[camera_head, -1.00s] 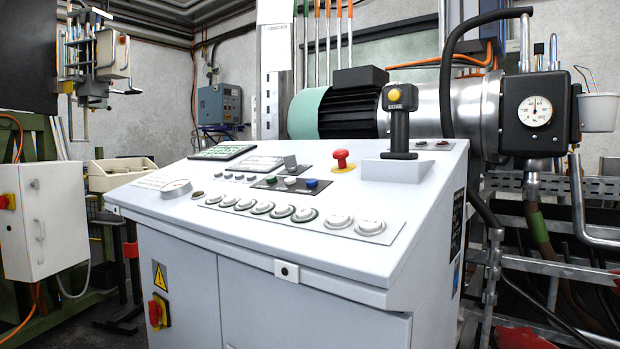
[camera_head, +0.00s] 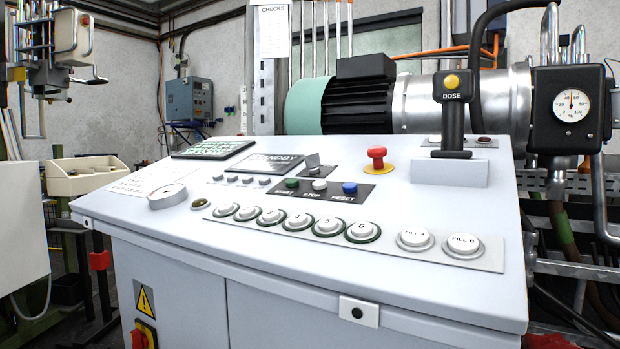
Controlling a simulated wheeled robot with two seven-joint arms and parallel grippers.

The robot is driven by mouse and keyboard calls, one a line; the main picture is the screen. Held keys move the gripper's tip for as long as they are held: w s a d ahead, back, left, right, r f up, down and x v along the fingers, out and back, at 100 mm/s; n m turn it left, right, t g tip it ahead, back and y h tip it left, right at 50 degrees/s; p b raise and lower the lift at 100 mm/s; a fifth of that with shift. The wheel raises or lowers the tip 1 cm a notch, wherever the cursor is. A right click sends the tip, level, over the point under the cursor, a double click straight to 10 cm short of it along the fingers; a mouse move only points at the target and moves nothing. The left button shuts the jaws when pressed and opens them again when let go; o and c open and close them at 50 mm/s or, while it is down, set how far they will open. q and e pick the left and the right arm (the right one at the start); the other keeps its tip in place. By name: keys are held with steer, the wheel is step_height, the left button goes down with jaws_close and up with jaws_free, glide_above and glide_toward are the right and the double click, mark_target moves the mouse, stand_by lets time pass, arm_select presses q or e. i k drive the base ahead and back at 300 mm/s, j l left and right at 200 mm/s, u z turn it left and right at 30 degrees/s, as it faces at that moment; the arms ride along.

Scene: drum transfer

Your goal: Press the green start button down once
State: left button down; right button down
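The green start button (camera_head: 292,183) sits at the left end of a small black plate (camera_head: 331,190) on the sloping top of the grey control console (camera_head: 420,290). The label START is printed below it. A white STOP button (camera_head: 319,185) and a blue RESET button (camera_head: 349,188) stand to its right on the same plate. I cannot tell from here whether the green button is up or pressed. Neither of my grippers shows in the head view.
A red mushroom button (camera_head: 376,155) and the DOSE lever (camera_head: 453,110) stand up behind the plate. A row of round white numbered buttons (camera_head: 329,226) lies in front, with FILL A (camera_head: 415,238) and FILL B (camera_head: 464,244) to the right. A dial (camera_head: 167,196) is at left.

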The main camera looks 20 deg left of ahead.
mark_target(292, 182)
steer(key=i+j+z, duration=0.1)
steer(key=j, duration=0.65)
steer(key=i+j+z, duration=0.1)
steer(key=j, duration=0.65)
